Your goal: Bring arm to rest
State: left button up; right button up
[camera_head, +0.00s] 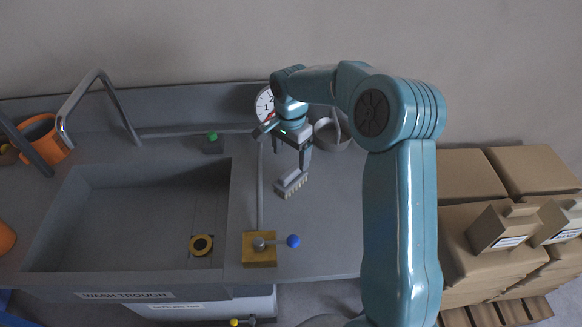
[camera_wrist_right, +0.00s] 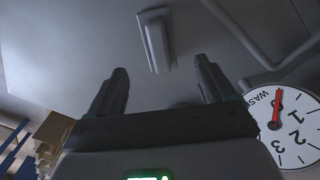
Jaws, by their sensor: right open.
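My right arm (camera_head: 402,220) comes in from the lower right, bends over at the top and reaches left over the grey bench. Its gripper (camera_head: 284,148) points down, with its fingers apart. In the right wrist view the gripper (camera_wrist_right: 162,78) is open, with nothing between its fingers. A grey brush (camera_head: 291,184) with pale bristles shows just below the fingers; I cannot tell its exact height over the bench. A long grey piece, probably this brush (camera_wrist_right: 155,40), lies beyond the fingertips in the wrist view. My left gripper is not in view.
A wash trough (camera_head: 130,275) fills the bench's left part. A white dial (camera_wrist_right: 285,125) with a red pointer stands behind the gripper. A blue-knobbed lever sits on a yellow block (camera_head: 259,250). Cardboard boxes (camera_head: 500,250) are stacked right of my arm. An orange container (camera_head: 45,137) stands at the left.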

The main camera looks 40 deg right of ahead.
jog(key=shift+s+r, duration=0.1)
jog(key=shift+r, duration=1.05)
jog(key=shift+f, duration=0.1)
